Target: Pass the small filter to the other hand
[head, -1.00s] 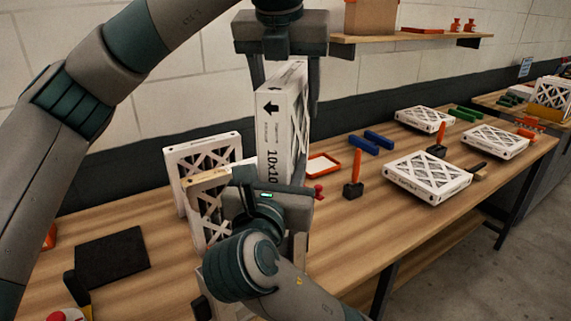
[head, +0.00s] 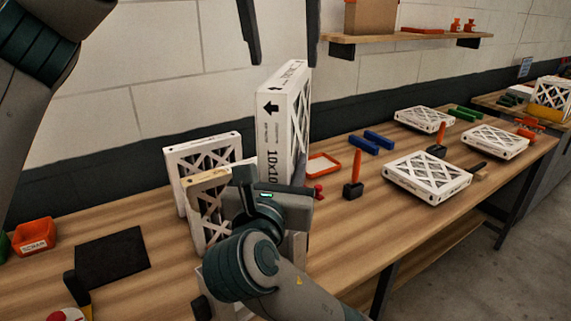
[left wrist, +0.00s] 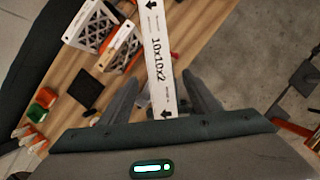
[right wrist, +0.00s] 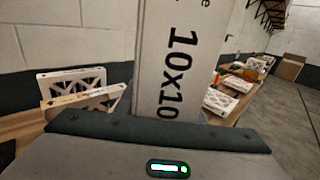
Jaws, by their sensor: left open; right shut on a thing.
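The small filter (head: 284,125) is a white cardboard-framed filter marked "10x10" with a black arrow, held upright above the table. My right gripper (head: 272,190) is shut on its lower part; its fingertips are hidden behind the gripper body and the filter. The filter also fills the middle of the right wrist view (right wrist: 180,60). My left gripper (head: 282,35) is open and empty, above and apart from the filter's top edge, its two fingers at the top of the head view. In the left wrist view the filter (left wrist: 160,60) shows between the open fingers, beyond them.
Two filters (head: 202,150) stand upright on the table just left of the held one. Flat filters (head: 427,176), blue blocks, an orange tray (head: 323,165) and orange-handled tools lie to the right. A black mat (head: 112,257) and orange bin (head: 34,236) are at left. A shelf (head: 410,45) hangs behind.

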